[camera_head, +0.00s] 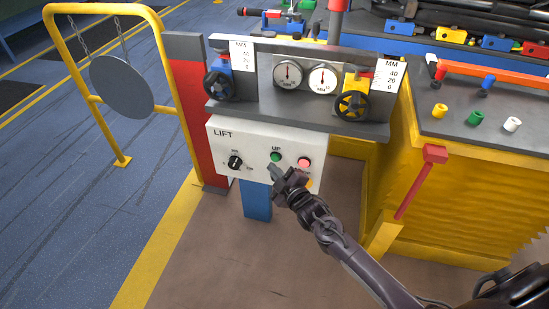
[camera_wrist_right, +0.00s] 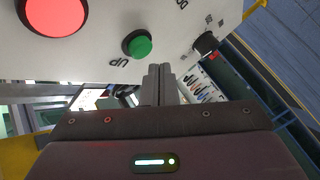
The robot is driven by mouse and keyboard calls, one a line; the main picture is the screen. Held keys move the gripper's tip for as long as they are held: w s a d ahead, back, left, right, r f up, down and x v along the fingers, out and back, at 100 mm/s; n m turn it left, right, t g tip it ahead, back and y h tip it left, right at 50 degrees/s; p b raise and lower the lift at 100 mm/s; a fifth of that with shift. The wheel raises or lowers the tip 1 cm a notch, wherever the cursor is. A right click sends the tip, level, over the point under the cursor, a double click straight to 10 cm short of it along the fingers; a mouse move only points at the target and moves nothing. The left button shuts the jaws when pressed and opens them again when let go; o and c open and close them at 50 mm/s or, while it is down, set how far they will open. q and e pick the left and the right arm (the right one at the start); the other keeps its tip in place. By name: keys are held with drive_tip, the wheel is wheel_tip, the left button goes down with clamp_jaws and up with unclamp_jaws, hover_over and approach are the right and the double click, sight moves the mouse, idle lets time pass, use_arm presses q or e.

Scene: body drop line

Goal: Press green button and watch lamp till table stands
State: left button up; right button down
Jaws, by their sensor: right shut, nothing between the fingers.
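The white lift panel (camera_head: 225,150) carries a green button (camera_head: 275,156) marked UP, a pink-red button (camera_head: 304,163) and a black rotary knob (camera_head: 235,162). My right gripper (camera_head: 277,174) is shut and empty, just below the green button in the head view. In the right wrist view the shut fingertips (camera_wrist_right: 160,70) point toward the panel, below and right of the green button (camera_wrist_right: 137,43); I cannot tell whether they touch the panel. A red button (camera_wrist_right: 52,12) shows large at upper left there. A yellow-orange part (camera_head: 309,184) shows at the panel's lower right, partly hidden by my gripper. My left gripper is out of view.
Above the panel are two dial gauges (camera_head: 288,74), a blue-bodied handwheel (camera_head: 219,85) and a yellow-bodied handwheel (camera_head: 352,104). A red hammer-shaped lever (camera_head: 420,180) stands right of the panel. A yellow frame (camera_head: 164,62) with a hanging grey disc (camera_head: 122,86) is at left. Floor in front is clear.

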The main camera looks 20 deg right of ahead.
drive_tip(key=s+a+p, duration=0.2)
drive_tip(key=s, duration=0.1)
drive_tip(key=s+a+p, duration=0.1)
drive_tip(key=s, duration=0.1)
drive_tip(key=shift+a, duration=0.15)
idle(0.4)
drive_tip(key=shift+f, duration=0.1)
idle(0.5)
